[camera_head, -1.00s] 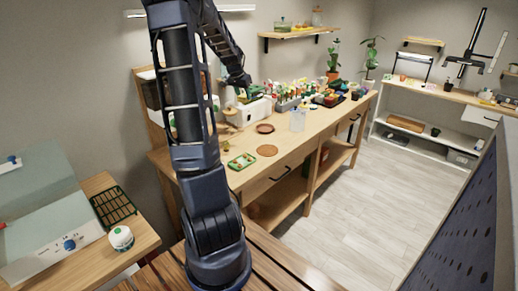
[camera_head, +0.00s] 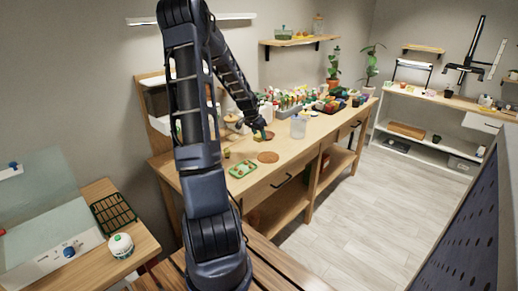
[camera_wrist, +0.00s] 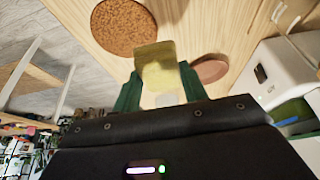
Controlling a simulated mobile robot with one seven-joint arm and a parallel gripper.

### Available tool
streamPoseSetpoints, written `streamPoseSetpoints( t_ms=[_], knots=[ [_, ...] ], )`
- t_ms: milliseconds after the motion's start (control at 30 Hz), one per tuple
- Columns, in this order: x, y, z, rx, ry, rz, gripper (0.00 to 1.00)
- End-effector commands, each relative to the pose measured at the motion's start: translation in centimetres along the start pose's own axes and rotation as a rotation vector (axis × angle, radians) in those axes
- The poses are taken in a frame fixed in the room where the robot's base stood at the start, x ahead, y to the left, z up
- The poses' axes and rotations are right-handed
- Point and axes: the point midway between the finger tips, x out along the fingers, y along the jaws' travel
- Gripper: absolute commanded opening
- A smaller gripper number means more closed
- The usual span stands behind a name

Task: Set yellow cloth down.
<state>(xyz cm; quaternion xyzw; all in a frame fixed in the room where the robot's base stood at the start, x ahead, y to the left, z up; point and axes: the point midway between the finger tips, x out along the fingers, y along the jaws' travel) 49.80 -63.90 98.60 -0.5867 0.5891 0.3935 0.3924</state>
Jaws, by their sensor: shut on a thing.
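A yellow cloth (camera_wrist: 157,62) is pinched between the green fingers of my gripper (camera_wrist: 160,88) in the wrist view. It looks folded or bunched, and its lower part is hidden between the fingers. In the head view my gripper (camera_head: 260,131) is low over the workbench, beside the terracotta saucer (camera_head: 268,137). The cloth is too small there to make out clearly. Whether it touches the bench top cannot be told.
A round cork mat (camera_head: 268,157) and a green tray (camera_head: 243,169) lie toward the bench's front edge. A clear container (camera_head: 298,127) stands to the right, with crowded plants and pots beyond. A white appliance (camera_wrist: 278,75) is close at right in the wrist view. Bare wood surrounds the mat.

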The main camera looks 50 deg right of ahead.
Motion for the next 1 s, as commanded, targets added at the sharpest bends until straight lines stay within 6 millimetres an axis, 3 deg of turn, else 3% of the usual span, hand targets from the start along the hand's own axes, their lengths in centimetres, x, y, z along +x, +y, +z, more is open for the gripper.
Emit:
streamPoseSetpoints(
  t_ms=[133, 467, 700, 1000],
  knots=[
    [2.4, 0.0, 1.0, -0.001, -0.001, 0.002, 0.21],
    [4.4, 0.0, 1.8, -0.001, -0.001, 0.001, 0.21],
    [7.2, 0.0, 3.0, 0.000, 0.000, 0.001, 0.21],
    [7.4, -0.1, 3.1, -0.001, 0.000, -0.001, 0.21]
  ],
)
